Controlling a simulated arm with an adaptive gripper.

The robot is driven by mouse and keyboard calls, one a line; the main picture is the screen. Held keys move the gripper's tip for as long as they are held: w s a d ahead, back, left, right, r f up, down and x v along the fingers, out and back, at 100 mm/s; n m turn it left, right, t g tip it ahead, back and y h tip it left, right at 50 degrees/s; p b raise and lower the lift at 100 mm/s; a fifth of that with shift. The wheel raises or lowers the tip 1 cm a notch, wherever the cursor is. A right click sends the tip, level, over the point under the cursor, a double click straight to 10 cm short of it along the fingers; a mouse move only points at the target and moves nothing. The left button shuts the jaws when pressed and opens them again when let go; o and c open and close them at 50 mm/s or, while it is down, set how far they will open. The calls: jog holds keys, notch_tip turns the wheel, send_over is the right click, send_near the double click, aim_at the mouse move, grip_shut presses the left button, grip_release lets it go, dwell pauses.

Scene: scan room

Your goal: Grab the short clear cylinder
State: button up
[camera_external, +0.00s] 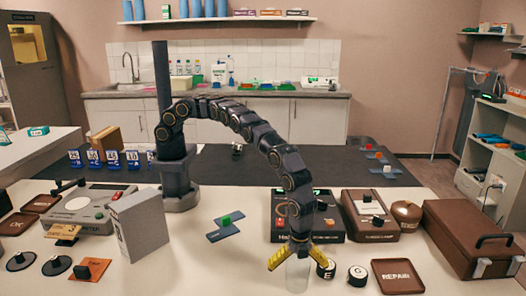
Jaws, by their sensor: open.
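The short clear cylinder (298,277) stands upright on the light table near the front centre. It is see-through and pale. My gripper (298,264) points down over it with its yellow fingers spread. One finger shows on the left of the cylinder's top and the other on the right. I cannot tell whether either finger touches it. The cylinder's upper end is partly hidden by the fingers and wrist.
A dark box (336,225) stands behind. A grey box (139,225) stands left. The table left of the cylinder is clear.

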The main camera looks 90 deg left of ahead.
jog(key=c, duration=1.1)
jog(key=shift+w+r, duration=0.1)
jog(key=shift+r, duration=0.45)
notch_tip(320, 180, up, 2)
jog(key=shift+r, duration=0.2)
jog(key=shift+s+a+r, duration=2.35)
jog(key=shift+s, duration=0.25)
jog(key=shift+s+a+r, duration=2.35)
jog(key=shift+s, duration=0.25)
